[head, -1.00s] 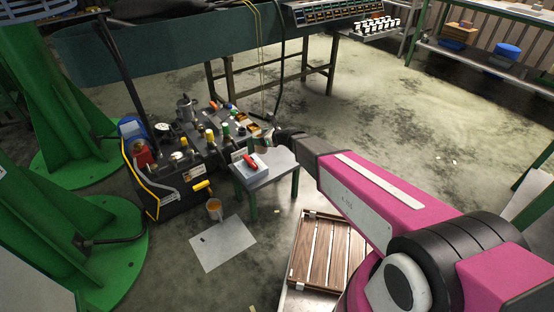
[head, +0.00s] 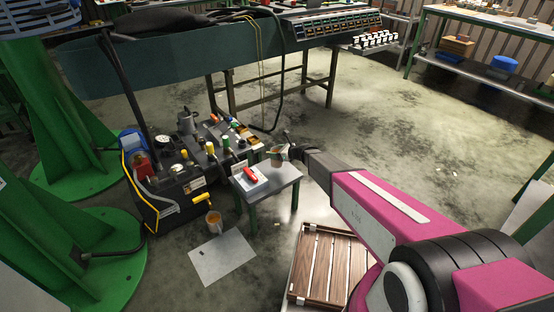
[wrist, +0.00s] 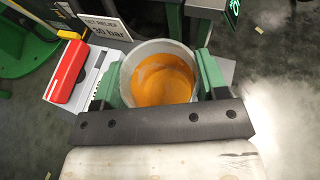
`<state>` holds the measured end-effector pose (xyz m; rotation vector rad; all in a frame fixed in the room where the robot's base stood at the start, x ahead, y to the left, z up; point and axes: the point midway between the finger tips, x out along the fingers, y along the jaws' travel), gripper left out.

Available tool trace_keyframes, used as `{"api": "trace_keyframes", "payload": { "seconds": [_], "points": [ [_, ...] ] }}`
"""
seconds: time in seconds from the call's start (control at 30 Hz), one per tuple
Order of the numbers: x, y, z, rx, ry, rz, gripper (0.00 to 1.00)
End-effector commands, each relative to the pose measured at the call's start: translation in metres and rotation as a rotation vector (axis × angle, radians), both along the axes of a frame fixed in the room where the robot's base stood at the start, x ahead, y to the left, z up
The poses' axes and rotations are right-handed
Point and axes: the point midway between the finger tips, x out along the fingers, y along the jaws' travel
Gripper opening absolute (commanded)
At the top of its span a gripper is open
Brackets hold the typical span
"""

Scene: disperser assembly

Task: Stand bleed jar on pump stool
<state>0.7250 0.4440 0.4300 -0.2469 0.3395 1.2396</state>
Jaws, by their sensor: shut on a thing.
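The bleed jar is a pale grey cup with orange liquid in it, seen from above in the wrist view (wrist: 163,78). My gripper (wrist: 160,92) is shut on it, with a green finger on each side. In the head view the jar (head: 277,157) shows upright at the far right part of the pump stool (head: 281,181), a small grey-topped table with green legs. I cannot tell whether the jar's base touches the top.
A red object (head: 250,174) lies on a white pad at the stool's left, beside a small sign (wrist: 104,27). The black pump unit (head: 180,180) stands left of the stool. Another jar with orange contents (head: 214,220) stands on the floor near a paper sheet (head: 222,260).

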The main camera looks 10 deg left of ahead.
Motion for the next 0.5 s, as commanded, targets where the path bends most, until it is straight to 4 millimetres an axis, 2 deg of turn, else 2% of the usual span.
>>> {"api": "trace_keyframes", "payload": {
  "seconds": [0.13, 0.3, 0.5],
  "points": [
    [0.001, 0.000, -0.011, 0.000, 0.000, 0.000, 0.40],
    [0.001, 0.000, -0.035, -0.001, 0.002, 0.001, 0.40],
    [0.000, 0.000, -0.039, 0.001, 0.000, 0.000, 0.40]
  ]
}}
